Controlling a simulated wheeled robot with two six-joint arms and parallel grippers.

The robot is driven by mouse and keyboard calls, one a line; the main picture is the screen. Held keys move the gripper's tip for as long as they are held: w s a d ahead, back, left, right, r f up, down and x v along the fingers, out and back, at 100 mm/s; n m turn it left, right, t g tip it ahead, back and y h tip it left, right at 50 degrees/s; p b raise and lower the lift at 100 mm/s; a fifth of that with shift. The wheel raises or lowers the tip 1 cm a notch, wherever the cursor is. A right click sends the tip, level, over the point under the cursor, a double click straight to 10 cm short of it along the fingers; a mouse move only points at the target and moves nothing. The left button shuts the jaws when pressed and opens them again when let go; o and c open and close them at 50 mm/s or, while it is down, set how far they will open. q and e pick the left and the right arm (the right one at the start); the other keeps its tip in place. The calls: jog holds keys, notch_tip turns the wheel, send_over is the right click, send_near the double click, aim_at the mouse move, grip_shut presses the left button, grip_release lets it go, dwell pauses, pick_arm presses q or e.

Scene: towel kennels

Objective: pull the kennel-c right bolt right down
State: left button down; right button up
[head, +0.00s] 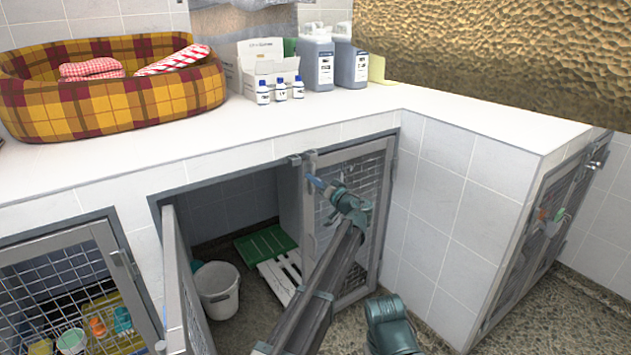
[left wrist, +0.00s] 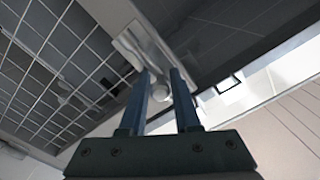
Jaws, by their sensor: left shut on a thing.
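My left gripper (head: 318,184) is at the upper left corner of a grey mesh kennel door (head: 358,185), reached by my arm from below. In the left wrist view my two blue fingers (left wrist: 163,88) stand on either side of a pale round knob (left wrist: 161,92) and are shut on it. The knob belongs to a bolt (left wrist: 143,45) on a light metal plate at the door's edge. In the head view the bolt's upper part (head: 309,160) shows above my fingertips; its lower part is hidden. No kennel lettering is readable. My right gripper is not seen.
Left of this door, the middle kennel stands open, its door (head: 188,290) swung outward; inside are a white bucket (head: 218,292) and slatted boards (head: 265,243). The white counter (head: 420,115) overhangs closely above. A plaid pet bed (head: 110,100) and bottles (head: 318,60) stand on it.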

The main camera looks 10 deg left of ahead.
pick_arm(q)
notch_tip(320, 180, down, 3)
jog(key=shift+r+b, duration=0.1)
jog(key=shift+b, duration=0.95)
jog(key=shift+r, duration=0.1)
jog(key=c, duration=0.7)
grip_release()
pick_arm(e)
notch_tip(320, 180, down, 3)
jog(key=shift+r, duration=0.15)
